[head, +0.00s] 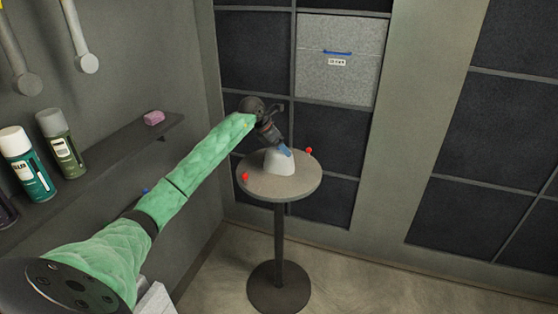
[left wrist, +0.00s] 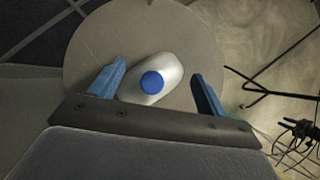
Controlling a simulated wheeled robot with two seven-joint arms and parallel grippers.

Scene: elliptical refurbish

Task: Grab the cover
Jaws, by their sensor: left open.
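The cover appears to be the white rounded piece (head: 280,166) standing on a small round table (head: 258,187). In the left wrist view the white piece (left wrist: 169,65) has a round blue spot (left wrist: 152,82) on top. I cannot tell how far below the fingertips the piece is. My right gripper is not in view.
Two red-headed pins or knobs (head: 245,176) (head: 308,151) are at the table's edge. A shelf (head: 100,172) on the left wall holds spray cans (head: 20,160) and a pink block (head: 154,117). Black cables (left wrist: 285,130) lie at the right in the wrist view. Floor right of the table is clear.

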